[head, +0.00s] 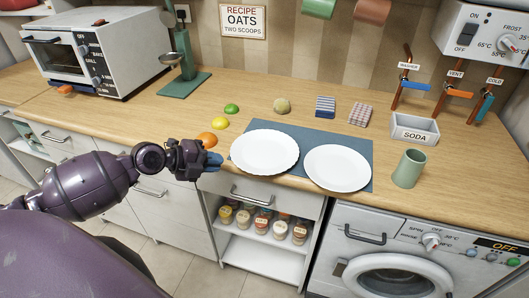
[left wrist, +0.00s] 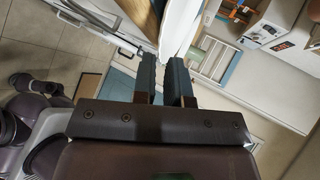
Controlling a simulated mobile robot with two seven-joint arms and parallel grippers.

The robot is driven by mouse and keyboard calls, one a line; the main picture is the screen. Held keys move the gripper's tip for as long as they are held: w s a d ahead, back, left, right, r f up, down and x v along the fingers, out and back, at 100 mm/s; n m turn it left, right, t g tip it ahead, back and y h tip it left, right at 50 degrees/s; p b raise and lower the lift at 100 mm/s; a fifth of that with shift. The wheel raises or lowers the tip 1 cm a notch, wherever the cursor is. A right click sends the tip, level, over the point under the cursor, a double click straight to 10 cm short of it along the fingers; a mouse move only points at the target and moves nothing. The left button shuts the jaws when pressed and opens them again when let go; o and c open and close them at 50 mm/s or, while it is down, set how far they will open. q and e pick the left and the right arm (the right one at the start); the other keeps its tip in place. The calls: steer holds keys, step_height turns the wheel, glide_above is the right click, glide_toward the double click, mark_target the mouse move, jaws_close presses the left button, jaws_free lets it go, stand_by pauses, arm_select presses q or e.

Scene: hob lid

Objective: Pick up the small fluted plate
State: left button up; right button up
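Two white plates lie side by side on a blue-grey mat (head: 301,139) at the counter's front edge. The left plate (head: 265,152) has a wavy, fluted rim; the right plate (head: 337,168) looks smoother-edged. My left gripper (head: 216,162) is just left of the fluted plate, at about counter height, with its fingers pointing toward the rim. In the left wrist view its two fingers (left wrist: 163,62) are apart, with a white plate edge (left wrist: 178,30) just beyond the tips, in line with the gap. Whether they touch the rim cannot be told. My right gripper is out of view.
An orange (head: 207,139), a lemon (head: 220,123) and a lime (head: 232,108) lie close behind my left gripper. A green cup (head: 409,168) and soda box (head: 415,129) stand right of the mat. An open shelf with several jars (head: 262,222) is below the plates.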

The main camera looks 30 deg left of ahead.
mark_target(235, 161)
arm_select(q)
steer(key=shift+w+a+p+x, duration=0.1)
steer(key=shift+p+x, duration=0.15)
steer(key=shift+x, duration=1.05)
steer(key=shift+w+a+p+x, duration=0.15)
steer(key=shift+p+x, duration=0.05)
steer(key=shift+x, duration=1.1)
steer(key=shift+w+d+f, duration=0.15)
steer(key=shift+w+d, duration=0.05)
steer(key=shift+w, duration=0.1)
jaws_close()
